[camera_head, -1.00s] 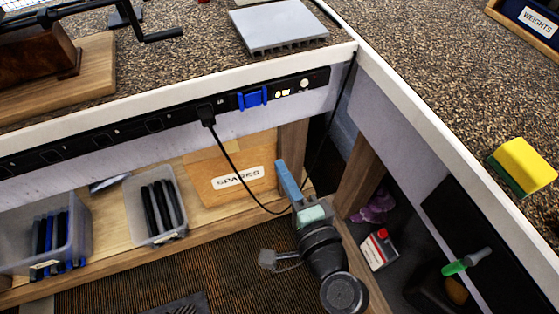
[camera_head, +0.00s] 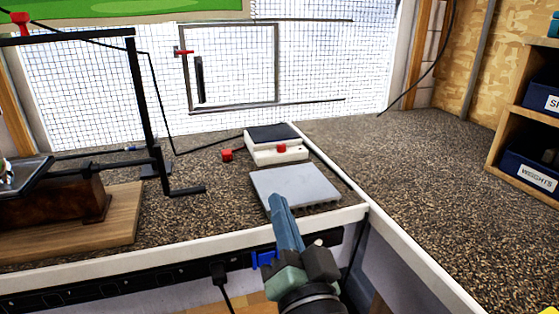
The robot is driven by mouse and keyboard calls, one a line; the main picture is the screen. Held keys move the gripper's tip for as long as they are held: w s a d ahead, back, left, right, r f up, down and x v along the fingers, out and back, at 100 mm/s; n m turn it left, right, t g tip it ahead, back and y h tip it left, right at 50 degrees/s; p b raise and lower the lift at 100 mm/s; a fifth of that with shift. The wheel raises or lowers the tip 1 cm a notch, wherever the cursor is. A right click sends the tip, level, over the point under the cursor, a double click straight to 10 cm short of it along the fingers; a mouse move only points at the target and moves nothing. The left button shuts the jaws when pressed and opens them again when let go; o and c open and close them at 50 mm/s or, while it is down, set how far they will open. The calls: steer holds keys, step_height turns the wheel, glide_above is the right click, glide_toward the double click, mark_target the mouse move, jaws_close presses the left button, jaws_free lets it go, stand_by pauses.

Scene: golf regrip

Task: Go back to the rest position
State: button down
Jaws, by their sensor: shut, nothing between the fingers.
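My gripper (camera_head: 277,205) is in the lower middle of the head view, with blue-grey fingers pointing up and slightly left. The fingers are shut together and hold nothing. In the picture the fingertips overlap the front left edge of a grey ribbed plate (camera_head: 296,186) on the speckled worktop. Whether they touch it cannot be told. The rest of my arm runs down out of the bottom of the picture.
A white-and-dark box (camera_head: 276,150) with a red knob stands behind the plate. A black clamp frame (camera_head: 146,110) and wooden base (camera_head: 112,222) are at left. A power strip (camera_head: 110,292) runs below the counter edge. The right worktop (camera_head: 440,165) is clear.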

steer(key=s+r+n+t+h, duration=0.2)
steer(key=s+r+n+t, duration=0.3)
steer(key=r, duration=0.9)
steer(key=s+r+t+h, duration=0.25)
steer(key=s+r, duration=0.45)
steer(key=r, duration=0.6)
step_height(320, 180, up, 20)
steer(key=p, duration=1.9)
steer(key=shift+a, duration=0.2)
